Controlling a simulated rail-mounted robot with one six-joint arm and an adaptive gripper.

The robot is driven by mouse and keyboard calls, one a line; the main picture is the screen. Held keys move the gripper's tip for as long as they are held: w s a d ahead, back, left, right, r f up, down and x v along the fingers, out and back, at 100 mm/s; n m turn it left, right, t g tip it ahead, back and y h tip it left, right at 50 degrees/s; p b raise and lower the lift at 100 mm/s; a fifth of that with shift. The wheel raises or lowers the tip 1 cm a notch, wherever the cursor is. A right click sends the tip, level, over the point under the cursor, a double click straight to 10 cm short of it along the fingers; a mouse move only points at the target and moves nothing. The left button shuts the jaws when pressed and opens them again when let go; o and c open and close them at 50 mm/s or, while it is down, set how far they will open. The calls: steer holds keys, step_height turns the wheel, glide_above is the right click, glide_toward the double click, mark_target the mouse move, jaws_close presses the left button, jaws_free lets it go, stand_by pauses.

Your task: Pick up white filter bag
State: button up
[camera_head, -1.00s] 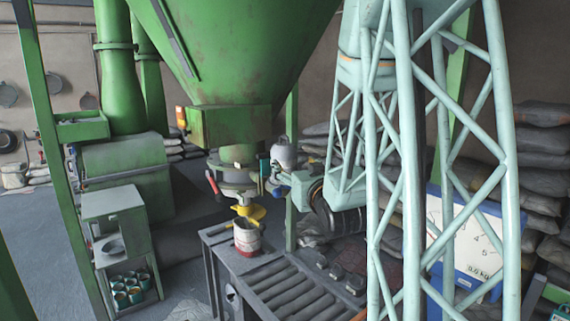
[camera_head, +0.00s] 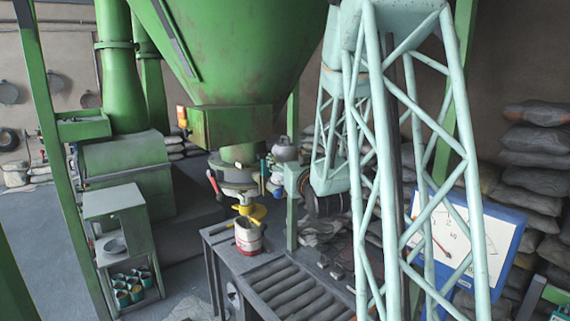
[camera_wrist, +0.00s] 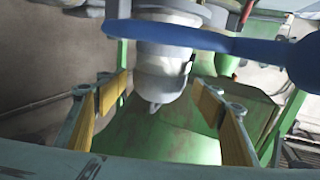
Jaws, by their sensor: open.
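A pale white bag-like shape (camera_wrist: 160,72), which I take for the white filter bag, hangs below a grey-white collar in the wrist view. Its lower end is rounded with a small nub. My gripper (camera_wrist: 162,90) is open, with yellow-padded fingers to the left and right of the bag's lower part. I cannot tell how deep the bag lies between them; no contact shows. In the head view a small grey-white shape (camera_head: 285,150) beside the green hopper may be the same bag. My gripper is not clear there.
A blue bar (camera_wrist: 200,40) crosses in front of the collar in the wrist view. In the head view a green hopper (camera_head: 240,50) hangs above a white-and-red bucket (camera_head: 248,237). A roller conveyor (camera_head: 290,290) lies in front, with a dial scale (camera_head: 465,240) and stacked sacks (camera_head: 535,165) at right.

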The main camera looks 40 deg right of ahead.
stand_by(0.3)
steer(key=shift+p+x, duration=0.5)
steer(key=shift+x, duration=2.05)
steer(key=c, duration=1)
